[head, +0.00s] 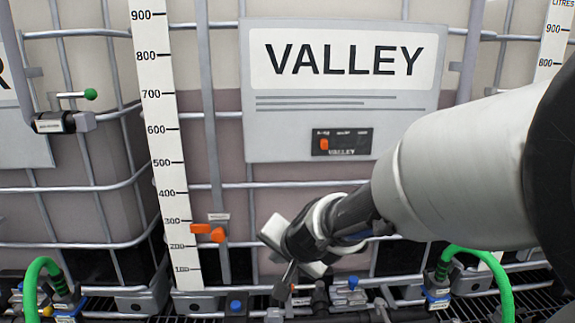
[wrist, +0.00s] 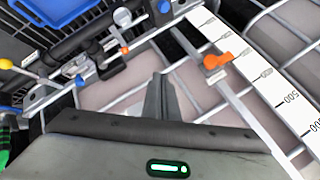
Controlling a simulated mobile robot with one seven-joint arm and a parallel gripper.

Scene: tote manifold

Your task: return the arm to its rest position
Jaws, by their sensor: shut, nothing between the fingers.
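My arm (head: 470,170) reaches in from the right in the head view, across the front of the caged tank labelled VALLEY. My gripper (head: 284,286) hangs at its end, low in front of the tank and pointing downward. In the wrist view my gripper (wrist: 158,80) shows its two fingers together, with nothing between them. The fingers appear apart from the cage bars, though the exact gap cannot be told.
The VALLEY sign (head: 343,90) hangs on the tank cage. A white level scale (head: 167,150) with an orange marker (head: 208,231) stands to its left. Green hoses (head: 497,275), pipes and blue-topped fittings (head: 352,284) line the bottom. A green-tipped valve handle (head: 90,95) sits at left.

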